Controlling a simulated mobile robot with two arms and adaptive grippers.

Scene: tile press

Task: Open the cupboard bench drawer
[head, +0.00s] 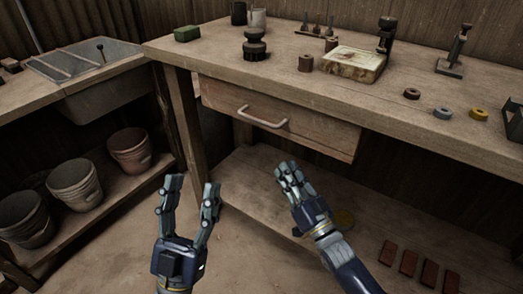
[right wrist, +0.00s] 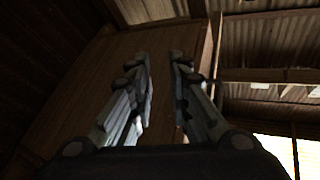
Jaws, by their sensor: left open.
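The bench drawer (head: 225,98) has a plain wooden front under the worktop and appears shut. Its pale bar handle (head: 262,119) is in the middle of the front, with nothing gripping it. My left gripper (head: 191,186) is open and empty, below and left of the handle, apart from the drawer. My right gripper (head: 287,170) is below the drawer front, right of the handle, and apart from it. In the right wrist view its fingers (right wrist: 163,65) stand apart with a narrow gap and nothing between them.
The bench top (head: 210,58) carries a green block (head: 187,34), a tile press (head: 384,40) and several small parts. A sink (head: 95,80) and several buckets (head: 74,184) stand at the left. Red bricks (head: 408,263) lie on the low shelf at right.

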